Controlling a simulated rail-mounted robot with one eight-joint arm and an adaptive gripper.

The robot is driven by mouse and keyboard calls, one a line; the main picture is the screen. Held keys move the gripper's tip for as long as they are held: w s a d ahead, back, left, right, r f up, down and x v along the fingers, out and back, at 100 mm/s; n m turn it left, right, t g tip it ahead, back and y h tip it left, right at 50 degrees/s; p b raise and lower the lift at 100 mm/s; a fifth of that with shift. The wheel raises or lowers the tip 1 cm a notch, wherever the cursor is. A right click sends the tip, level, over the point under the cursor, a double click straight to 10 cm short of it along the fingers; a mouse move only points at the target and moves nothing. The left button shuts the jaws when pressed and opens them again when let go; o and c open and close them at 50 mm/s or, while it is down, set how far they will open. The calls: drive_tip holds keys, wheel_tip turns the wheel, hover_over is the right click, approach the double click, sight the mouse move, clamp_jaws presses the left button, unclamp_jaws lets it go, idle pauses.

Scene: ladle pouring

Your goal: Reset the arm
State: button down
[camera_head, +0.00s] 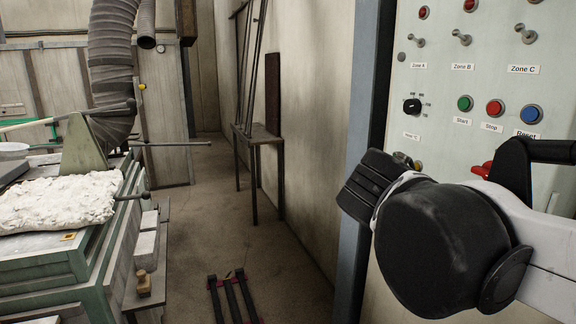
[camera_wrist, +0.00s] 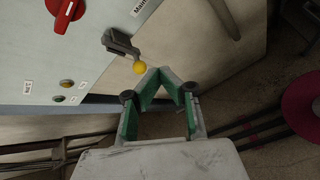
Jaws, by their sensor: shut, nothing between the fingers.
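My arm crosses the lower right of the head view, in front of the control panel (camera_head: 450,90), and the fingers are not clear there. In the wrist view my gripper (camera_wrist: 166,72) has two green-padded fingers that come together at their tips, with nothing between them. The fingertips appear just below a yellow-knobbed lever (camera_wrist: 125,48) on a panel; I cannot tell whether they touch it. The head view shows a green Start button (camera_head: 465,103), a red Stop button (camera_head: 495,108) and a blue Reset button (camera_head: 530,114).
A red rotary handle (camera_wrist: 66,12) is on the panel in the wrist view. At the left of the head view, a green bench (camera_head: 60,256) carries a lumpy white mass (camera_head: 55,203) under a ribbed duct (camera_head: 112,60). A narrow table (camera_head: 258,134) stands by the wall. The middle floor (camera_head: 205,215) is mostly clear.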

drive_tip(key=s+a+f+m+t+y+b, duration=0.1)
drive_tip(key=s+a+f+m+y+b, duration=0.1)
drive_tip(key=f+m, duration=0.5)
drive_tip(key=s+a+f+m+t+y+b, duration=0.1)
drive_tip(key=s+a+f+m+y, duration=0.3)
drive_tip(key=f, duration=0.9)
drive_tip(key=shift+s+a+f+m+y+b, duration=0.2)
drive_tip(key=shift+a+m+y+b, duration=0.7)
drive_tip(key=shift+m+y, duration=1.15)
drive_tip(key=shift+a, duration=0.2)
